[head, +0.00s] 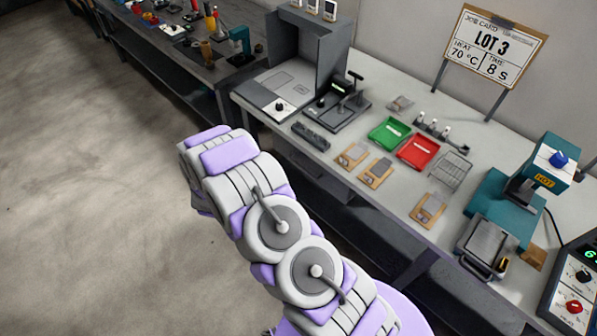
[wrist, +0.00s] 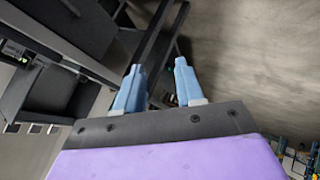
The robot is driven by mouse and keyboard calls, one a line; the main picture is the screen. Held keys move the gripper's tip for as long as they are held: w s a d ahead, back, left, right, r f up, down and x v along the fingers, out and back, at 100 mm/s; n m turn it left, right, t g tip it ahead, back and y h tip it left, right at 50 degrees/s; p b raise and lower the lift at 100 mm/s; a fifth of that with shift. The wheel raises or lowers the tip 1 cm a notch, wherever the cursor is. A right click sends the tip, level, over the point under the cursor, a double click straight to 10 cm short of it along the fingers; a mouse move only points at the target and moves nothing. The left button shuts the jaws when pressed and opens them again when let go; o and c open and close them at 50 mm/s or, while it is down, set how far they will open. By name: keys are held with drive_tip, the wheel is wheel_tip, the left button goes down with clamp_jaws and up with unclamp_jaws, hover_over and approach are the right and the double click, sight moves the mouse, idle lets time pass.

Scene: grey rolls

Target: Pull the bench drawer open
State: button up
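The workbench (head: 385,215) runs along the wall in the head view. A dark grey front below its near edge looks like the drawer (head: 322,178); it appears closed, and my arm partly covers the area around it. No handle can be made out. My arm reaches out over the floor in front of the bench, and my gripper is hidden behind it in the head view. In the wrist view my gripper (wrist: 158,88) has its two blue fingers apart with nothing between them. I cannot pick out the drawer surely in the wrist view.
On the bench stand a grey booth (head: 308,50), a green tray (head: 389,133), a red tray (head: 418,150), and a teal press (head: 505,195). A job card (head: 492,48) stands at the back. A second bench (head: 185,45) is at the back left. The floor (head: 90,180) at left is clear.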

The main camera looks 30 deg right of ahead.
drive_tip(key=s+d+f+n+t+h, duration=0.1)
drive_tip(key=s+d+f+n+h, duration=0.2)
drive_tip(key=d, duration=0.4)
drive_tip(key=s+d+f+n+t+h, duration=0.1)
drive_tip(key=s+d+f+t+h, duration=0.15)
drive_tip(key=d+f+h, duration=0.35)
drive_tip(key=w+d+f+y+b, duration=0.1)
drive_tip(key=w+d+b, duration=0.1)
drive_tip(key=w+d, duration=0.8)
drive_tip(key=d+g, duration=0.1)
drive_tip(key=d, duration=0.3)
drive_tip(key=shift+w+f, duration=0.3)
drive_tip(key=shift+f, duration=0.05)
drive_tip(key=shift+d, duration=0.1)
clamp_jaws()
drive_tip(key=shift+s, duration=0.1)
